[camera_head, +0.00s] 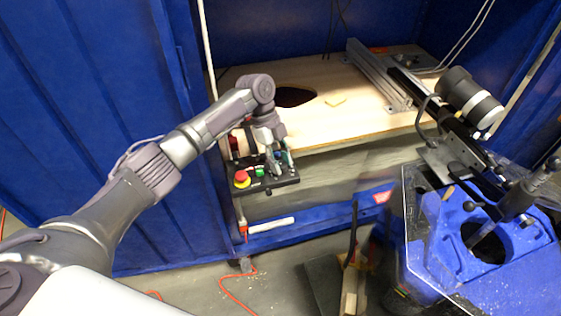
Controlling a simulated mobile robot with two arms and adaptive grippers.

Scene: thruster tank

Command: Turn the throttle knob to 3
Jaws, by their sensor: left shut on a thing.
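The black control box (283,183) sits at the front edge of the wooden bench, with a red button on a yellow base (242,178) and a green button (260,172) on its top. My left gripper (277,168) points down at the box's right part, right of the green button. It is shut on the throttle knob, which is mostly hidden by the fingers. The knob's pointer and scale numbers are too small or covered to read. My right gripper is not in view.
The wooden bench top (345,120) has a dark hole (293,96) and a metal rail (378,75). A black and white cylinder (470,98) is at the right, above a blue tank top (430,225). Blue walls (110,120) stand left and behind.

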